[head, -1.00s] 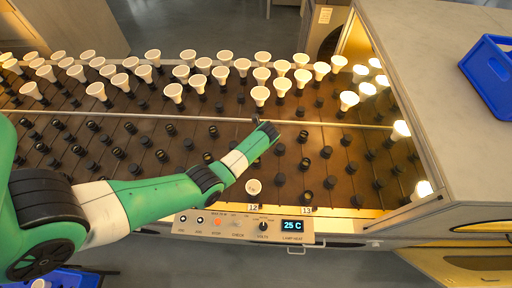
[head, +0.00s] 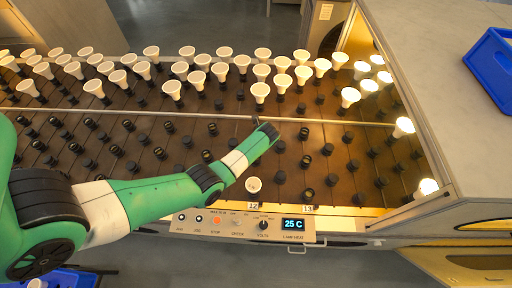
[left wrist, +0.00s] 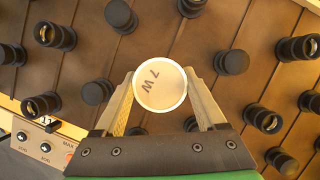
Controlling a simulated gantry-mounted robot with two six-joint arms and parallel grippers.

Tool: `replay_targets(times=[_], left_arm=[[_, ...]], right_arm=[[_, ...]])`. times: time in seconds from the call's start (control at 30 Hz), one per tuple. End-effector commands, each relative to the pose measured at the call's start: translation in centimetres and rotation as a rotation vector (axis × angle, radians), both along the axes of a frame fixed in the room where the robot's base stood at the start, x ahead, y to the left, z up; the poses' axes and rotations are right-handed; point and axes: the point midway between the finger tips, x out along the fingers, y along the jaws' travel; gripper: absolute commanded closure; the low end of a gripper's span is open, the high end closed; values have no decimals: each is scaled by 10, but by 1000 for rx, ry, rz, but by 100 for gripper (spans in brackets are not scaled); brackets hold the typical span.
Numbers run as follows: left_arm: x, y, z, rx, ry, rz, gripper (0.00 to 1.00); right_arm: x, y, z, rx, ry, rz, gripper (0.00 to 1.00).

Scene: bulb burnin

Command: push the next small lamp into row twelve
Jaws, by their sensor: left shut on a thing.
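My left gripper (left wrist: 160,100) is shut on a small white lamp (left wrist: 160,85) marked "7 W", its round face toward the wrist camera. In the head view a white lamp (head: 253,185), apparently the same one, shows beside my left arm at the front end of the row, just behind the label 12 (head: 253,205). My fingers are not clear there. Black sockets surround the lamp in the wrist view. I cannot tell whether its base touches a socket, as its underside is hidden. My right gripper is not in view.
Many white lamps (head: 260,91) stand in the rear part of the dark socket board (head: 335,185); those at the right glow. A control panel (head: 241,225) along the front reads 25 C. A blue crate (head: 490,68) sits on the cabinet at right.

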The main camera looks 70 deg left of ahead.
Motion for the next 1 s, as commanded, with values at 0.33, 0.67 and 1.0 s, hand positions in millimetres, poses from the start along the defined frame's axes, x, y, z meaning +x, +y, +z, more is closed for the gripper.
replay_targets(times=[0.33,0.67,1.0], left_arm=[[0,0,-12,1,-1,0,83],[0,0,-13,1,-1,1,0],[1,-6,5,1,-2,-1,0]], right_arm=[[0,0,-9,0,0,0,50],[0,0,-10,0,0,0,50],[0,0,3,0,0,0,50]])
